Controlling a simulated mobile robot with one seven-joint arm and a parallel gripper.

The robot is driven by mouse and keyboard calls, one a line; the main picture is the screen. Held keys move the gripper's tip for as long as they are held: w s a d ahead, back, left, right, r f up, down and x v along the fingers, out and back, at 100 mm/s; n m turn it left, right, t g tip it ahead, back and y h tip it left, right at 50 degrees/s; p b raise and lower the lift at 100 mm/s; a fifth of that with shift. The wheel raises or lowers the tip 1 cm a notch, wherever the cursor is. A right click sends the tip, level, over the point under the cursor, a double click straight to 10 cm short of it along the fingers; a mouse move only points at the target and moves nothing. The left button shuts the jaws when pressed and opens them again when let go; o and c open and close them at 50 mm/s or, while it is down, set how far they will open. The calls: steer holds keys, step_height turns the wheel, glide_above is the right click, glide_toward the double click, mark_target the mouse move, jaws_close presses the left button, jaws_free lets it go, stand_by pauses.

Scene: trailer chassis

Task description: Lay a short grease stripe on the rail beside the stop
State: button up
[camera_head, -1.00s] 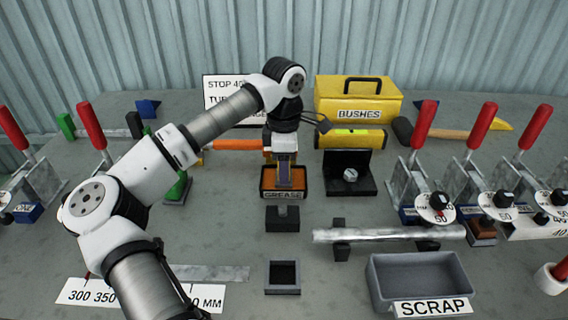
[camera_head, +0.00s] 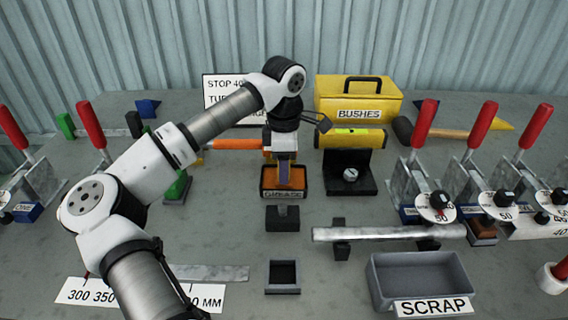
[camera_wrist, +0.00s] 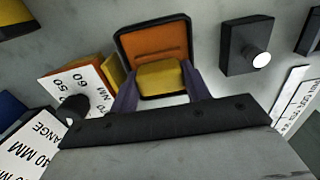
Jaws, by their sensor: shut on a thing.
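My gripper (camera_head: 284,178) points down at the orange block in a black frame labelled GREASE (camera_head: 284,194), near the middle of the bench. In the wrist view its purple fingers (camera_wrist: 160,90) are shut on a yellow block (camera_wrist: 162,75) at the near side of the orange grease pad (camera_wrist: 160,38). Whether the yellow block is joined to the pad cannot be told. A round metal bar (camera_head: 385,234) lies across two dark supports at the right. A flat steel strip (camera_head: 222,273) lies behind a millimetre scale at the front left. Which of these is the rail, and where the stop is, is unclear.
A dark block with a socket (camera_head: 283,223) and an empty square holder (camera_head: 283,277) stand in front of the grease. A grey SCRAP bin (camera_head: 378,268) is at the front right. Red-handled clamps (camera_head: 425,125) line both sides. A yellow BUSHES box (camera_head: 358,98) stands behind.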

stand_by(0.3)
steer(key=shift+r+p, duration=2.2)
steer(key=shift+r, duration=1.25)
step_height(320, 180, up, 13)
steer(key=p, duration=1.3)
steer(key=shift+r, duration=0.15)
